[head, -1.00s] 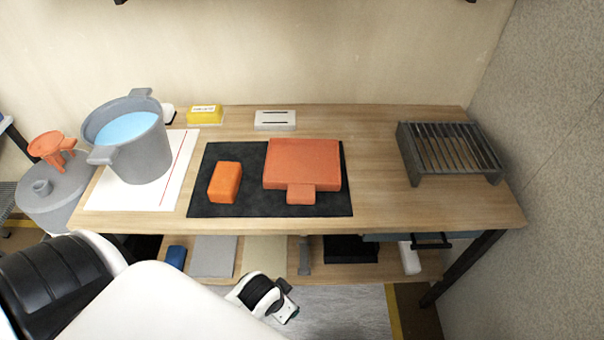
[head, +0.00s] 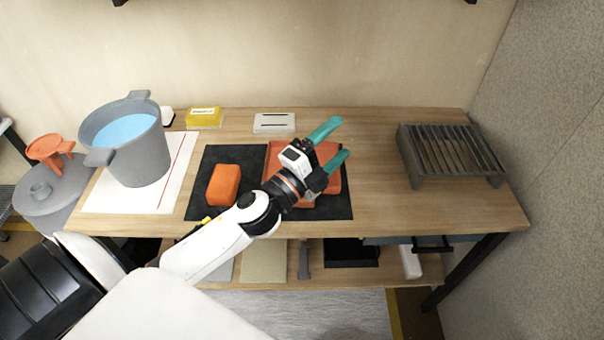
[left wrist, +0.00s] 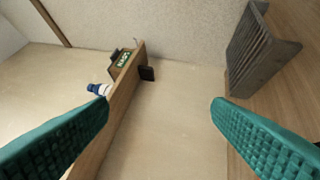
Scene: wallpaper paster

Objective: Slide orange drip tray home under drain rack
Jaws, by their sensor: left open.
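The orange drip tray (head: 275,158) lies on the black mat (head: 235,165) in the middle of the table, partly hidden behind my left gripper. The grey slatted drain rack (head: 450,155) stands apart from it at the right end of the table. My left gripper (head: 336,143) is over the tray in the head view, its teal fingers open and empty, pointing to the upper right. In the left wrist view the open fingers (left wrist: 160,120) show with the rack (left wrist: 260,50) beyond at the upper right. The tray is not visible there. My right gripper is not in view.
An orange block (head: 223,185) sits on the mat left of the tray. A grey pot of blue liquid (head: 135,150) stands on a white sheet (head: 185,180). A yellow box (head: 204,117) and a white slotted block (head: 273,122) are at the back. Bare tabletop (head: 375,185) lies between mat and rack.

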